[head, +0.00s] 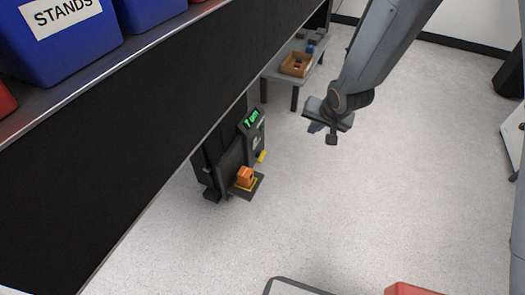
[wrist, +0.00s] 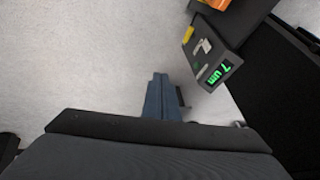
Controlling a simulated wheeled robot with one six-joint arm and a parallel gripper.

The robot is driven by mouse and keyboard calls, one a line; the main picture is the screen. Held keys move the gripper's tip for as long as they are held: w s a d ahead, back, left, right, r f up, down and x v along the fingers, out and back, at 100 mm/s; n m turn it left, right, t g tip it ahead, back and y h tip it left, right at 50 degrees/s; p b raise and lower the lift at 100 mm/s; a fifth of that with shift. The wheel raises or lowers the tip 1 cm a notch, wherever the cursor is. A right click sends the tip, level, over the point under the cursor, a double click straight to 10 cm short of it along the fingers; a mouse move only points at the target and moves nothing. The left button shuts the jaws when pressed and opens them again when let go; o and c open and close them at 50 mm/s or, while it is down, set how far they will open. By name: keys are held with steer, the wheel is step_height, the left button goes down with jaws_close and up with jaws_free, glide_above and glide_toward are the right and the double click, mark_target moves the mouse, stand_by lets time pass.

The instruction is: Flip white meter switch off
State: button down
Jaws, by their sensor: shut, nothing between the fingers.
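The meter is a dark box with a green lit display reading about "7 um" (wrist: 219,73); it also shows in the head view (head: 251,118), on the right side of the dark instrument. In the wrist view a small whitish switch (wrist: 203,47) sits on the meter face beside the display. Its on or off position is too small to tell. My gripper (wrist: 160,80) is shut and empty, to the left of and apart from the meter. In the head view my gripper (head: 323,130) hangs over open floor, right of the instrument.
An orange block (head: 245,175) sits on the instrument's low platform. A yellow piece (wrist: 188,35) is near the switch. A table with a cardboard box (head: 296,64) stands behind. A dark shelf with blue bins (head: 66,50) blocks the left.

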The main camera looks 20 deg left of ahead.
mark_target(254, 144)
steer(key=w+a+f+y+b, duration=0.1)
steer(key=a+f+y+b, duration=0.1)
steer(key=a+f+b, duration=0.4)
steer(key=a+f, duration=0.5)
steer(key=f, duration=0.1)
steer(key=shift+w+a+f+y, duration=0.2)
steer(key=shift+w+f+y, duration=0.05)
steer(key=shift+w+y, duration=0.15)
steer(key=w+a+f+b, duration=0.4)
steer(key=a+f+b, duration=0.2)
steer(key=a+f, duration=0.1)
steer(key=shift+w+a+f, duration=0.15)
steer(key=shift+w+a, duration=0.1)
steer(key=shift+a, duration=0.5)
